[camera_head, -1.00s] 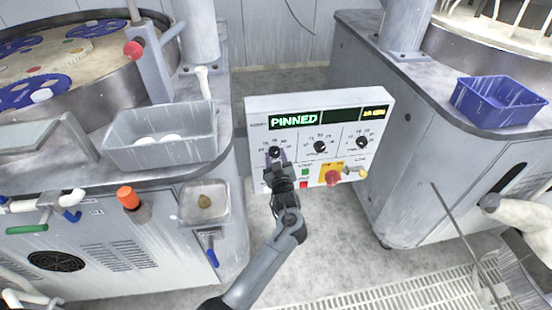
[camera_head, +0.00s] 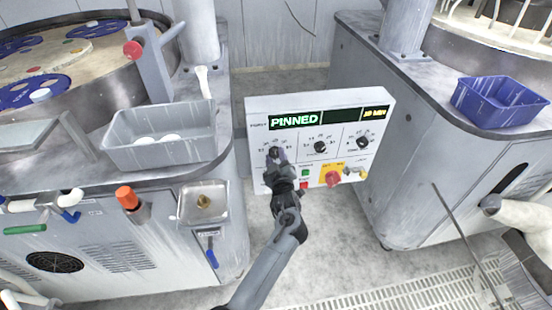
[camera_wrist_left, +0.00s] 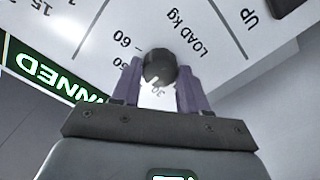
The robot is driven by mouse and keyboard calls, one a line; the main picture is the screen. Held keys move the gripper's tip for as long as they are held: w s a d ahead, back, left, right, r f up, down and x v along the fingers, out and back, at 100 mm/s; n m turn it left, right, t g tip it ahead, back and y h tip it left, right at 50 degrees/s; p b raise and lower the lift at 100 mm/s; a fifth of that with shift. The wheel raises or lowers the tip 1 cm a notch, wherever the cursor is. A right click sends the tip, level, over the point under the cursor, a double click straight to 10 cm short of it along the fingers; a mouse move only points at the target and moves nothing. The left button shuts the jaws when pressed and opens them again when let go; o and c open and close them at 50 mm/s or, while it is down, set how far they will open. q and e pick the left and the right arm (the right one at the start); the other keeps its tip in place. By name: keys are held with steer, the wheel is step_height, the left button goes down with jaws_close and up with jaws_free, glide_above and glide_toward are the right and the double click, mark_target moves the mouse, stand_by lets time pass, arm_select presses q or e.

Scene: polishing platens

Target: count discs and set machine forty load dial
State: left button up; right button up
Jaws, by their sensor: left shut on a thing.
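My left gripper (camera_head: 274,157) is at the leftmost dial on the white control panel (camera_head: 258,105). In the left wrist view the left gripper (camera_wrist_left: 158,85) has its two purple fingers on either side of a black round load dial (camera_wrist_left: 159,68), shut on it. The printed label reads "LOAD kg", with 60 and other numbers around the dial. White discs (camera_head: 171,138) lie in the grey tray (camera_head: 190,117) on the left machine, partly hidden by its wall. The panel display (camera_head: 294,120) reads PINNED in green. My right gripper does not show.
Two more black dials (camera_head: 320,146) sit right of the gripped one. Below them are a red knob (camera_head: 332,179) and a yellow plate. A blue bin (camera_head: 500,101) stands on the right machine. The floor (camera_head: 330,235) below the panel is clear.

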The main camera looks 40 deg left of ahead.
arm_select(q)
steer(key=o, duration=1.1)
steer(key=shift+c, duration=0.2)
